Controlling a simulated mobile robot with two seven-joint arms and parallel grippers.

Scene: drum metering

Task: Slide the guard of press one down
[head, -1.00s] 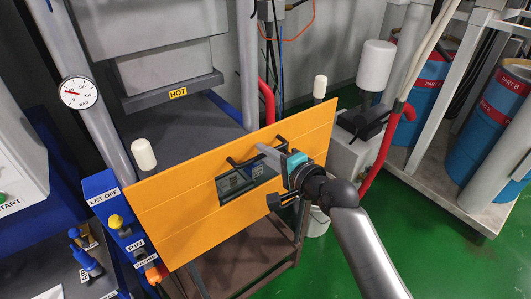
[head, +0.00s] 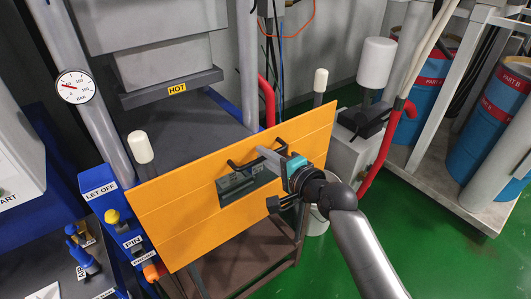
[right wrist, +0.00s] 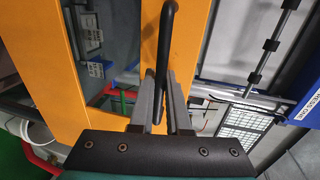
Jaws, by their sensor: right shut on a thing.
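The guard (head: 180,217) is an orange panel with a window, standing in front of the press (head: 190,135) between two posts with white caps. A black bar handle (head: 238,163) runs along its upper part. My right gripper (head: 268,155) is at the handle's right part. In the right wrist view the gripper (right wrist: 163,95) has its two grey fingers closed around the black handle (right wrist: 163,50), with the orange guard (right wrist: 118,40) behind. My left gripper is not in view.
A HOT label (head: 177,88) marks the press block. A pressure gauge (head: 75,87) is at the left. The LET OFF and PIN control box (head: 112,200) stands beside the guard's left edge.

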